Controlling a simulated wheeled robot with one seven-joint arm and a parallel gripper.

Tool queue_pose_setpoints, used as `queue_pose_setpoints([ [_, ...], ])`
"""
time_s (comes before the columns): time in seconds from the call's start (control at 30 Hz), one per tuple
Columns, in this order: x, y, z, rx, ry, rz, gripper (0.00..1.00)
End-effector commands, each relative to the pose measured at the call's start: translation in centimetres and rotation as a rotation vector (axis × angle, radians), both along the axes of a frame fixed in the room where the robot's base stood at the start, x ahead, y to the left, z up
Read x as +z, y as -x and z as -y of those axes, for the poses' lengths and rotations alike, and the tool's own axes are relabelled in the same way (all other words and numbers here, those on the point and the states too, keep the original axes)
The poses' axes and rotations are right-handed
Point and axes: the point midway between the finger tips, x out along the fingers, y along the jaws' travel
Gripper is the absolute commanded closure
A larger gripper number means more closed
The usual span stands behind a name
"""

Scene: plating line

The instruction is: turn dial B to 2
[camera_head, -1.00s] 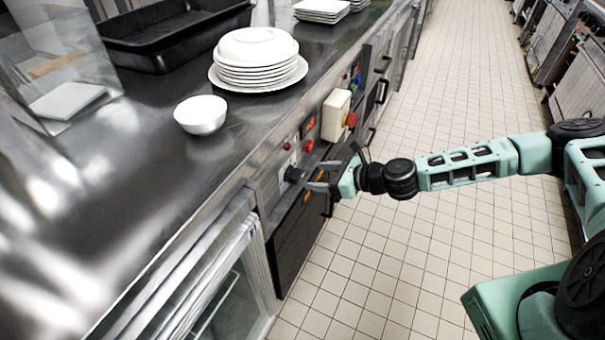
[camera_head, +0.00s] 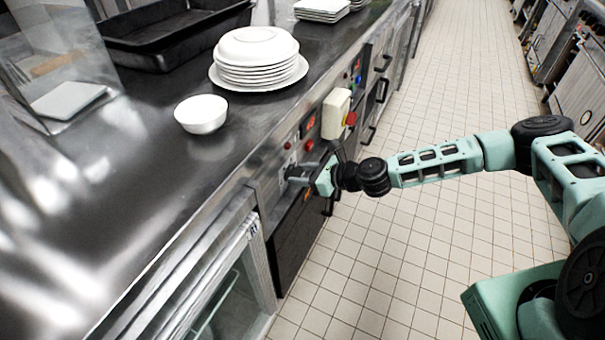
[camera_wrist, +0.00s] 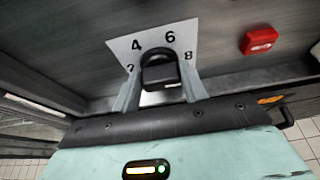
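A black dial (camera_wrist: 160,72) sits on a white plate (camera_wrist: 122,48) on the counter's front panel. In the wrist view the plate shows the numbers 4, 6 and 8, and a partly hidden figure at the left that looks like 2. My gripper (camera_wrist: 161,84) has one finger on each side of the dial. The fingers look closed in on it, though the contact itself is hard to see. In the head view my gripper (camera_head: 294,176) reaches the panel from the right and mostly hides the dial. I cannot read any letter naming the dial.
A red piece (camera_wrist: 259,40) is on the panel to the right of the dial. A cream box with a red knob (camera_head: 336,113) juts from the panel beyond my gripper. A white bowl (camera_head: 201,114) and stacked plates (camera_head: 257,75) stand on the counter (camera_head: 130,170). The tiled aisle (camera_head: 400,250) is clear.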

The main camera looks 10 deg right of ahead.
Motion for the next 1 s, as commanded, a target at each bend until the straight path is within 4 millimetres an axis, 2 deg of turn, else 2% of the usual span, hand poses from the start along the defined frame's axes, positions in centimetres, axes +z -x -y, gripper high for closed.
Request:
queue_pose_setpoints([
  [0.47, -0.12, 0.24, -0.11, 0.001, 0.078, 0.106, 0.79],
  [1.0, -0.61, 0.81, -0.55, 0.002, 0.367, 0.503, 0.79],
])
